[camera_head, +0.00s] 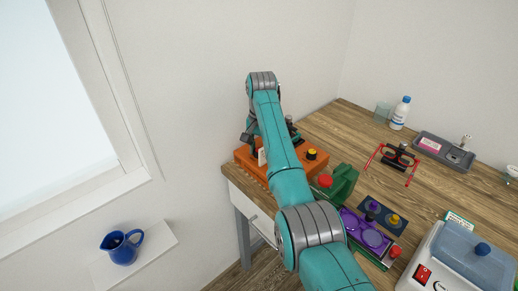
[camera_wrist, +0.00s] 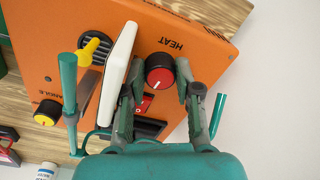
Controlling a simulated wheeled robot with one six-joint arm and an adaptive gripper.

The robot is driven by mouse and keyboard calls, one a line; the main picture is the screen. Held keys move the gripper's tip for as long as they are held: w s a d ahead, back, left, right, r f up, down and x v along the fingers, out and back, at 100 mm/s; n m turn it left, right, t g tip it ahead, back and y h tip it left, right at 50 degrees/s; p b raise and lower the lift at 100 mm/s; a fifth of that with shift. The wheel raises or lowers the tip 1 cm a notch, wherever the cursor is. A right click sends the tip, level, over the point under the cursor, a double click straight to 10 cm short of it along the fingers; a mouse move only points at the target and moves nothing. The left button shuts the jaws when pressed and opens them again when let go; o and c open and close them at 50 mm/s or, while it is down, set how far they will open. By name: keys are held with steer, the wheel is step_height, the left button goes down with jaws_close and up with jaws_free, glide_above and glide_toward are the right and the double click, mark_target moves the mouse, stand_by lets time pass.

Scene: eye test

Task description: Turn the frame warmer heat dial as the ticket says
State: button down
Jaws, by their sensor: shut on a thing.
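The orange frame warmer (camera_head: 318,168) sits at the table's near left corner. In the wrist view its panel (camera_wrist: 210,55) carries an upside-down HEAT label beside the heat dial (camera_wrist: 160,70), which has a red face, a dark rim and a short white mark. The mark lies on the side away from the label. My gripper (camera_wrist: 158,80) has one finger on each side of this dial and is shut on it. In the head view my gripper (camera_head: 250,138) is small and the heat dial is hidden. A small card (camera_head: 460,219) lies far right; its text is unreadable.
A white upright plate (camera_wrist: 117,70) stands close beside one finger. A yellow-handled knob (camera_wrist: 90,50) and a yellow ANGLE dial (camera_wrist: 47,112) are near. Green clamp (camera_head: 342,182), purple tray (camera_head: 368,235), red glasses frame (camera_head: 393,163) and white machine (camera_head: 450,270) occupy the table.

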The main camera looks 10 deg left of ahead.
mark_target(259, 151)
steer(key=shift+m, duration=2.2)
steer(key=c, duration=0.8)
jaws_free()
steer(key=shift+d+r, duration=0.1)
steer(key=shift+r, duration=3.65)
steer(key=shift+s, duration=0.1)
